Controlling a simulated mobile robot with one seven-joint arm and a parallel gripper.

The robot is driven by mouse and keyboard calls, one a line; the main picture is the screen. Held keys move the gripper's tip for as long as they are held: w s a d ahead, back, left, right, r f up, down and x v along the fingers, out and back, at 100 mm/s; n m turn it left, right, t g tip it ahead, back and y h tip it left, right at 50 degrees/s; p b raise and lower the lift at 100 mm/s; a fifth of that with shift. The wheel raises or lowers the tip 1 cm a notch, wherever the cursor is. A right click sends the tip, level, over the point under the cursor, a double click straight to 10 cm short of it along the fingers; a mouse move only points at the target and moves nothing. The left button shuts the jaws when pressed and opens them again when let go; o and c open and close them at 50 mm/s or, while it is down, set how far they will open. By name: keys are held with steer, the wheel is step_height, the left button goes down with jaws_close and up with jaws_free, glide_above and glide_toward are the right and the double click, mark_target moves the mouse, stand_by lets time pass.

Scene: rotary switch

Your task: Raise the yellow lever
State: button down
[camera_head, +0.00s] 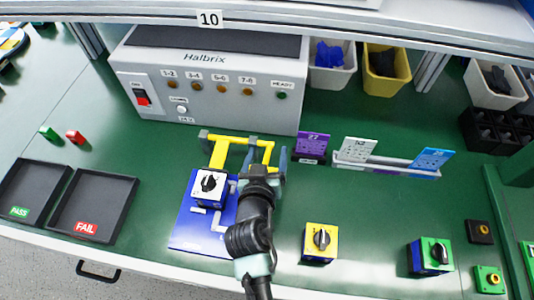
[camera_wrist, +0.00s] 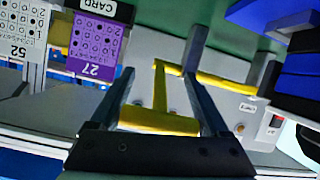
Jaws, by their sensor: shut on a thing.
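The yellow lever (camera_head: 218,153) stands at the back of the blue fixture plate (camera_head: 190,238), in front of the grey Halbrix box. Its yellow bars run between grey supports. My gripper (camera_head: 267,160) reaches over it from the front in the head view and hides part of its right side. In the wrist view, a yellow cross bar of the lever (camera_wrist: 158,121) lies between the two fingers of my gripper (camera_wrist: 160,100), which is shut on it. The exact finger contact is hard to see. A blue block with a black-and-white rotary knob (camera_head: 209,184) sits on the plate left of my arm.
The grey Halbrix box (camera_head: 210,75) stands close behind the lever. A purple card (camera_head: 312,146) and a card rack (camera_head: 385,167) are to the right. A yellow switch block (camera_head: 320,242) and a blue-green one (camera_head: 430,256) stand at the front right. Black trays (camera_head: 110,178) lie left.

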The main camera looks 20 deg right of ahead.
mark_target(269, 145)
steer(key=r+g+p, duration=0.1)
steer(key=p, duration=0.3)
steer(key=shift+w+r+y, duration=0.15)
steer(key=shift+r+y, duration=0.05)
steer(key=shift+y, duration=0.1)
steer(key=p, duration=0.1)
steer(key=g+p, duration=0.1)
steer(key=p, duration=0.1)
steer(key=shift+w+d+r+y+p, duration=0.1)
steer(key=shift+w+r+y+p, duration=0.05)
steer(key=shift+r+y+p, duration=0.2)
steer(key=g+y+p, duration=0.1)
steer(key=p, duration=0.1)
steer(key=w+r+g+p, duration=0.1)
steer(key=p, duration=0.2)
steer(key=shift+d+g+y+p, duration=0.3)
steer(key=shift+d+y, duration=0.05)
steer(key=shift+w+d+g+y+p, duration=0.25)
steer(key=shift+w+g+y+p, duration=0.25)
steer(key=shift+g+y+p, duration=0.5)
steer(key=shift+w+d+f+g+y+b, duration=0.15)
steer(key=shift+w+g+y+b, duration=0.1)
steer(key=shift+g, duration=0.35)
steer(key=shift+w+d+g+y+b, duration=0.15)
steer(key=shift+g+y, duration=0.1)
steer(key=shift+g, duration=0.35)
steer(key=shift+w+d+b, duration=0.35)
steer(key=shift+w, duration=0.1)
steer(key=shift+r, duration=0.2)
